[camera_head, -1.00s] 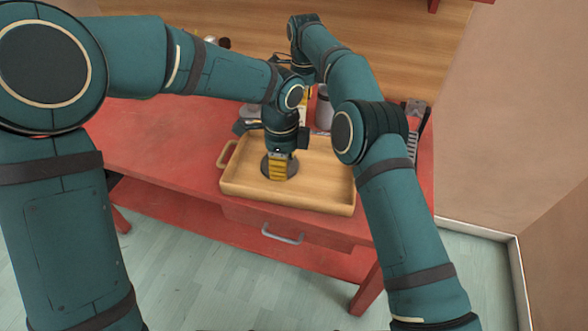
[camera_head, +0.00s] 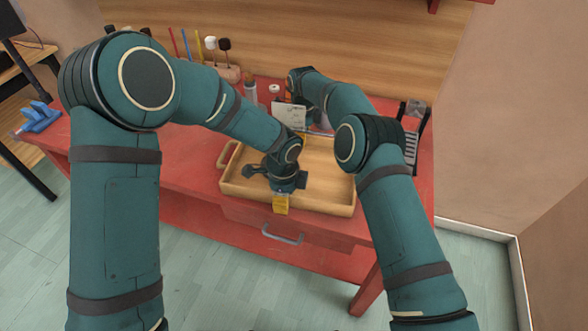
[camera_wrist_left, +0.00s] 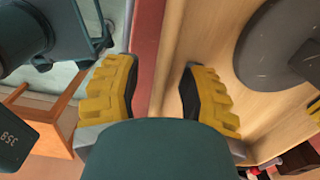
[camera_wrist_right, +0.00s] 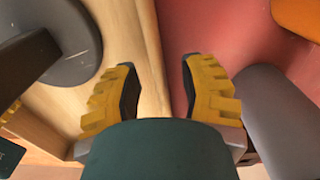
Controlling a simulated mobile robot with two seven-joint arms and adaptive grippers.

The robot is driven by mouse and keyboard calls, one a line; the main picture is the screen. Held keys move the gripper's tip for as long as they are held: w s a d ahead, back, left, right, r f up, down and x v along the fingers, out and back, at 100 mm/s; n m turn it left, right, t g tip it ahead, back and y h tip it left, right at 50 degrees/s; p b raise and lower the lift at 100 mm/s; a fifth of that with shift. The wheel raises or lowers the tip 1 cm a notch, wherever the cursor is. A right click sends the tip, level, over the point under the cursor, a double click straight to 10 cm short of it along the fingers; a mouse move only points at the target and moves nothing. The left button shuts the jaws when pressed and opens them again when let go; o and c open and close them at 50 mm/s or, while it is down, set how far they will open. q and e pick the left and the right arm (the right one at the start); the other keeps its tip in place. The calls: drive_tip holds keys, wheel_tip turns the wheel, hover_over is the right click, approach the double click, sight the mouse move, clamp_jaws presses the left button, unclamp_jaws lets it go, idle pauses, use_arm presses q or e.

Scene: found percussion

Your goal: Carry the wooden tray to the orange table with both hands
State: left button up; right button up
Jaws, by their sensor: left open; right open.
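The wooden tray (camera_head: 325,195) lies on the red table (camera_head: 195,140). My left gripper (camera_head: 281,203) is open at the tray's front edge; in the left wrist view its fingers (camera_wrist_left: 158,92) stand on either side of the front wall. My right gripper is mostly hidden in the head view. In the right wrist view its open fingers (camera_wrist_right: 158,90) stand on either side of another tray wall (camera_wrist_right: 150,60). A grey round thing (camera_wrist_right: 65,40) with a dark part lies in the tray. An orange-brown table-like piece (camera_wrist_left: 50,115) shows in the left wrist view; I cannot tell whether it is the orange table.
A grey cylinder (camera_wrist_right: 275,110) stands close to my right gripper. A rack (camera_head: 413,140) is at the table's right end, mallets (camera_head: 218,55) at the back. A blue tool (camera_head: 40,117) is far left. Floor in front of the table is clear.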

use_arm(q)
clamp_jaws()
use_arm(e)
clamp_jaws()
use_arm(q)
drive_tip(key=shift+r, duration=0.1)
use_arm(e)
drive_tip(key=shift+r, duration=0.15)
